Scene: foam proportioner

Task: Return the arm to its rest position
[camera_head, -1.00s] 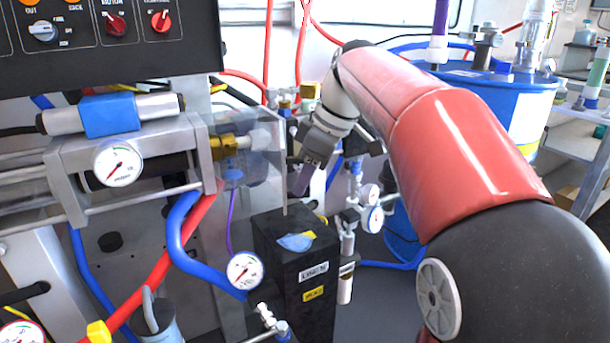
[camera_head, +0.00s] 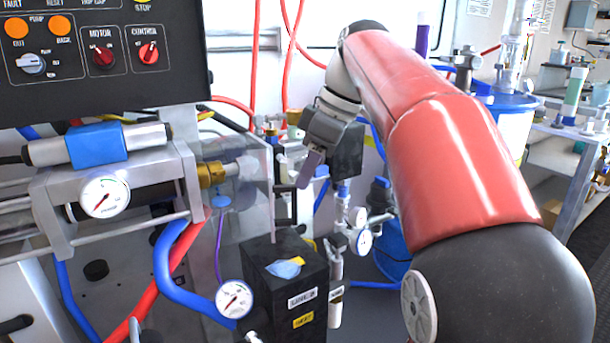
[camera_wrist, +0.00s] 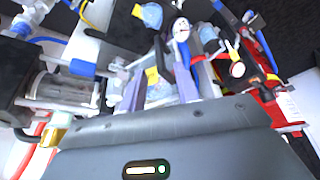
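My arm reaches from the lower right of the head view into the middle, with a red upper part and a grey wrist. My gripper (camera_head: 312,167) hangs at its end, pointing down, above and slightly right of a black box (camera_head: 285,285) and apart from it. In the wrist view the two purple-grey fingers of my gripper (camera_wrist: 160,88) stand apart. I see nothing held between them; a yellow-labelled part shows in the gap, seemingly beyond the fingertips.
A clear guard (camera_head: 243,185) and metal cylinder assembly with a gauge (camera_head: 104,196) stand left of my gripper. A black control panel (camera_head: 100,85) is upper left. Gauges and valves (camera_head: 358,228) sit below right. A blue drum (camera_head: 510,105) stands behind my arm.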

